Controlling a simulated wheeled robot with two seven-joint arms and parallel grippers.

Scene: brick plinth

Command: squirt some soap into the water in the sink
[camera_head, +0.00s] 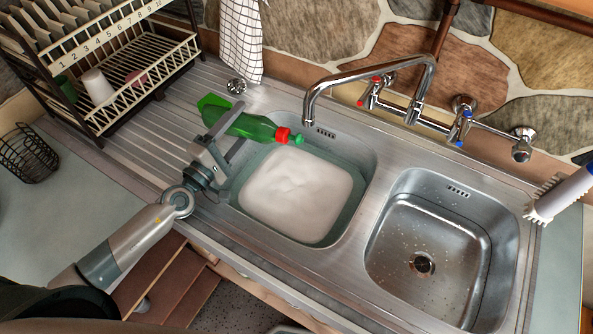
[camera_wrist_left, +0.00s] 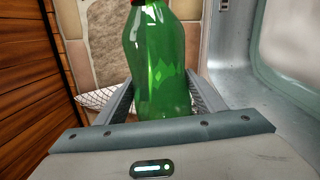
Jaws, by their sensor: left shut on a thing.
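My left gripper (camera_head: 222,140) is shut on a green soap bottle (camera_head: 250,124) with a red cap (camera_head: 283,134) and green nozzle. The bottle lies nearly level in the head view, its nozzle pointing right over the far part of the left sink basin (camera_head: 364,190). White foamy water (camera_head: 300,195) fills that basin. In the left wrist view the bottle (camera_wrist_left: 158,65) stands between the two fingers (camera_wrist_left: 160,100), its cap cut off by the top edge. No soap stream shows. My right gripper is not in either view.
The right basin (camera_head: 400,250) is empty, with specks and a drain. A chrome faucet (camera_head: 375,75) arches behind the left basin. A dish rack (camera_head: 120,75) stands far left beside the ribbed drainboard (camera_head: 165,120). A brush (camera_head: 560,195) is at the right edge.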

